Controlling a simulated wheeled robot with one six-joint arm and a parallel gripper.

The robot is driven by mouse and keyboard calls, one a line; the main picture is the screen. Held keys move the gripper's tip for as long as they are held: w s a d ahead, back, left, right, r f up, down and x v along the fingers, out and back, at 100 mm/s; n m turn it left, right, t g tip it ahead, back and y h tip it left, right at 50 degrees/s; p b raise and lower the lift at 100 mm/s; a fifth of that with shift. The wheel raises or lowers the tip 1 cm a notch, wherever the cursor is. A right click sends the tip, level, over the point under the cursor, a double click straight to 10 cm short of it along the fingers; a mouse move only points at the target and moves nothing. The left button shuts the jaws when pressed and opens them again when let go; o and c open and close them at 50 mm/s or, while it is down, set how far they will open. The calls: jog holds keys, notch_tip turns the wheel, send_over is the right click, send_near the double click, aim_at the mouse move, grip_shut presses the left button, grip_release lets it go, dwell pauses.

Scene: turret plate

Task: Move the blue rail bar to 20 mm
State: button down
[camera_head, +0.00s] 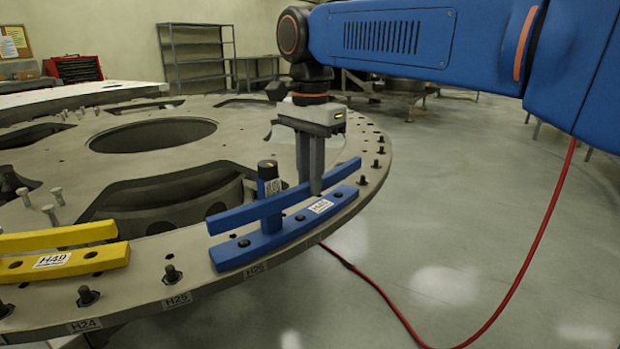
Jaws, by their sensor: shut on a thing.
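The blue rail bar (250,212) is a long blue bar standing over a blue base piece (262,247) on the rim of the turret plate (140,235). The base has dark bolts and a white label. A blue post with a black cap (268,170) rises beside the bar. My gripper (312,180) points down and is shut on the bar right of its middle. The fingers hide part of the bar. I cannot read the bar's distance in millimetres.
A yellow rail (65,264) labelled H49 sits on the plate at the left. Bolts stand along the rim, with labels H24, H25 and H26. A large round hole (152,135) opens in the plate. A red cable (480,325) lies on the clear floor at the right.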

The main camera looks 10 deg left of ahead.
jog(key=shift+r, duration=0.3)
dwell(0.4)
jog(key=c, duration=1.9)
grip_release()
jog(key=shift+o, duration=0.2)
jog(key=shift+r, duration=3.5)
